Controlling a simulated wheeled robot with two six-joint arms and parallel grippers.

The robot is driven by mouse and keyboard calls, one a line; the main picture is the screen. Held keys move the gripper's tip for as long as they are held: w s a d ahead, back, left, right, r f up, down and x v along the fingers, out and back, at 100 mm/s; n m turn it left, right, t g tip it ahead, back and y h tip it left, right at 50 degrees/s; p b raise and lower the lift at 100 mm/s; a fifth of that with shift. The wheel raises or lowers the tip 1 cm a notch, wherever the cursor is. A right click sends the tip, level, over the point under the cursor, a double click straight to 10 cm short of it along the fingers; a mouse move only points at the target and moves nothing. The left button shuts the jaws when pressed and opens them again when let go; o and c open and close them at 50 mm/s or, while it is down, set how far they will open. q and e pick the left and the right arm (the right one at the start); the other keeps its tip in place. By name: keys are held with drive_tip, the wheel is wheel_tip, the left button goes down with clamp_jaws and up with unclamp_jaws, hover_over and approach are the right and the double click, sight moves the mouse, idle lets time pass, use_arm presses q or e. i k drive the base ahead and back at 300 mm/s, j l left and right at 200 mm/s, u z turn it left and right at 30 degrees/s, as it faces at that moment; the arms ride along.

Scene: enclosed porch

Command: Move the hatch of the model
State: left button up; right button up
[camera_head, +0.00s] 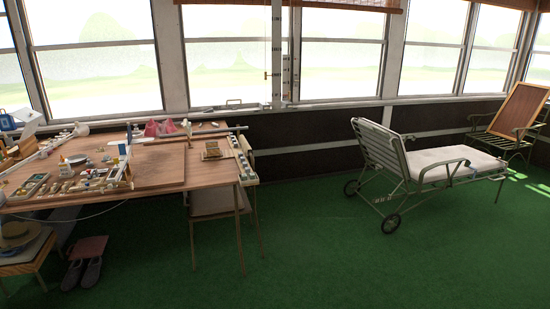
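A wooden work table (150,168) stands at the left with many small objects on it. A small tan and brown block-like object (212,151) sits near its right side. I cannot tell which object is the model, and no hatch can be made out at this size. Neither my left nor my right gripper is in view.
Parts trays (35,185), a small bottle (62,164) and pink pieces (160,128) crowd the table. A chair (216,203) is tucked under its right end. Shoes (84,272) and a stool (25,255) stand at lower left. A wheeled lounger (410,165) stands right. Green floor (320,240) between is clear.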

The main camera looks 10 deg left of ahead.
sight(121, 147)
drive_tip(key=i+z, duration=0.15)
drive_tip(key=i, duration=0.8)
drive_tip(key=i+j+z, duration=0.15)
drive_tip(key=i, duration=0.8)
drive_tip(key=i+l, duration=0.15)
drive_tip(key=i, duration=0.85)
drive_tip(key=i+l, duration=0.15)
drive_tip(key=i, duration=0.9)
drive_tip(key=i+u, duration=0.3)
drive_tip(key=u, duration=0.15)
drive_tip(key=i+l+u, duration=0.15)
drive_tip(key=i+u, duration=0.25)
drive_tip(key=i+l+u, duration=0.2)
drive_tip(key=u, duration=0.25)
drive_tip(key=i+l+u, duration=0.2)
drive_tip(key=u, duration=0.2)
drive_tip(key=i+l+u, duration=0.2)
drive_tip(key=u, duration=0.3)
drive_tip(key=i+l+u, duration=0.2)
drive_tip(key=l+u, duration=0.25)
drive_tip(key=i+l+u, duration=0.1)
drive_tip(key=l+u, duration=0.2)
drive_tip(key=u, duration=0.2)
drive_tip(key=l+u, duration=0.95)
drive_tip(key=l, duration=0.35)
drive_tip(key=l+u, duration=0.5)
drive_tip(key=l, duration=0.35)
